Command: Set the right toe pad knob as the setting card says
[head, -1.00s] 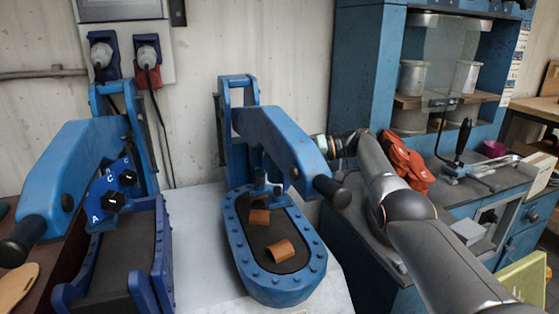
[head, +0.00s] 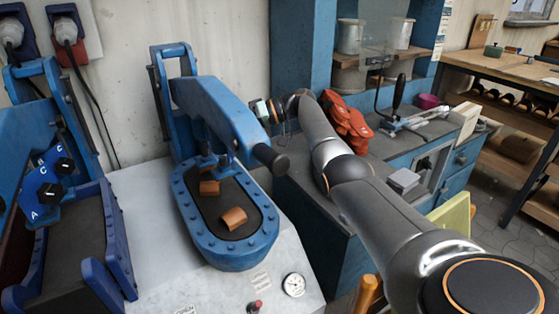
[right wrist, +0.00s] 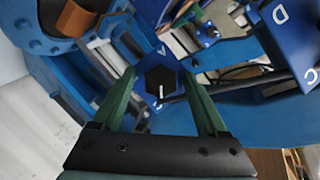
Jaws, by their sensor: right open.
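In the right wrist view a black six-sided knob (right wrist: 160,84) with a white pointer line sits on a blue plate (right wrist: 150,62). The line points toward the bottom of the picture, and a letter A shows above the knob. My right gripper (right wrist: 158,76) is open, its green fingers on either side of the knob; contact cannot be told. In the head view my right arm reaches behind the lever of the middle blue press (head: 215,110), and the fingers are hidden there. I cannot read a setting card. My left gripper is not in view.
Another blue press with black knobs (head: 50,192) stands at the left. The middle press's oval bed holds two brown leather pieces (head: 233,218). A dial gauge (head: 293,285) is on the pale table in front. A cabinet with a red cloth (head: 345,122) stands at the right.

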